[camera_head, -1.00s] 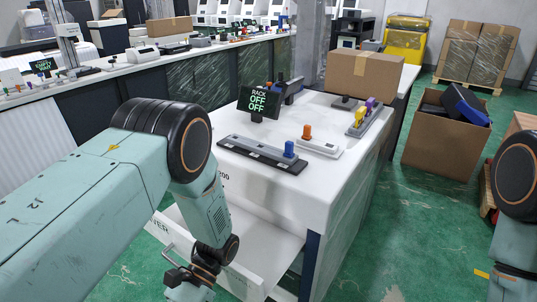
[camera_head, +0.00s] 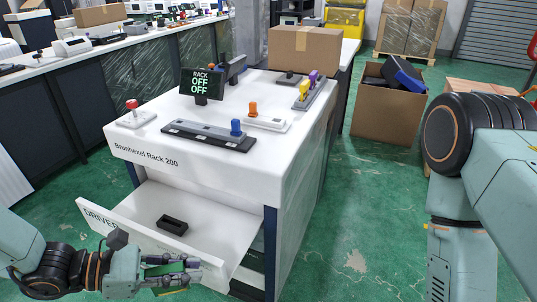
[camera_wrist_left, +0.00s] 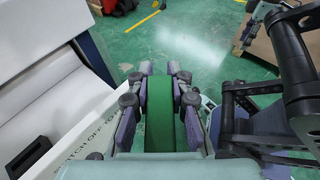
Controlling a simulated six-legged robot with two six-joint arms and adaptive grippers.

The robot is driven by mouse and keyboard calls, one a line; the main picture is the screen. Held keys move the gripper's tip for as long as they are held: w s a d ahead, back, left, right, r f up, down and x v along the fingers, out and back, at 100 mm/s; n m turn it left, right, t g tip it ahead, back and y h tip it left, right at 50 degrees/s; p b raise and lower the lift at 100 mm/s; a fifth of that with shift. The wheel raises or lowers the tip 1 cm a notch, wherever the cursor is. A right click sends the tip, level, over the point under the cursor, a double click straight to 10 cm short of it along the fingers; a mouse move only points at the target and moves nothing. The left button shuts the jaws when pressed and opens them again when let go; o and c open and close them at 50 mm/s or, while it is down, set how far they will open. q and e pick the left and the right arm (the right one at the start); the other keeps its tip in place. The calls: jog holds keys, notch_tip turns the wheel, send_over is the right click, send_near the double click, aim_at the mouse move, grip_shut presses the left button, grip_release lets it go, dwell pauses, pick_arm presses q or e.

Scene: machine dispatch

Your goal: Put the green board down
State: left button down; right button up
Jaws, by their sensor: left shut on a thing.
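The green board (camera_head: 172,267) is held between the fingers of my left gripper (camera_head: 178,272), in front of the open drawer in the head view. In the left wrist view the green board (camera_wrist_left: 160,118) is a flat green strip lying between both fingers of the left gripper (camera_wrist_left: 160,100), with green floor beyond. The gripper is shut on it, outside the drawer front (camera_head: 150,240). My right arm shows at the right of the head view, but its gripper is out of frame.
The open drawer (camera_head: 205,215) holds a black hollow block (camera_head: 172,225). An open carton (camera_head: 388,115) stands right. Green floor between is clear.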

pick_arm(q)
jog(key=w+a+r+n+t+y, duration=0.1)
jog(key=r+n+t, duration=0.1)
jog(key=w+a+r+n+t+y+b, duration=0.1)
jog(key=w+r+t, duration=0.1)
jog(key=shift+w+a+n, duration=0.2)
jog(key=shift+w+n, duration=0.1)
jog(key=shift+n, duration=0.1)
jog(key=shift+a, duration=0.15)
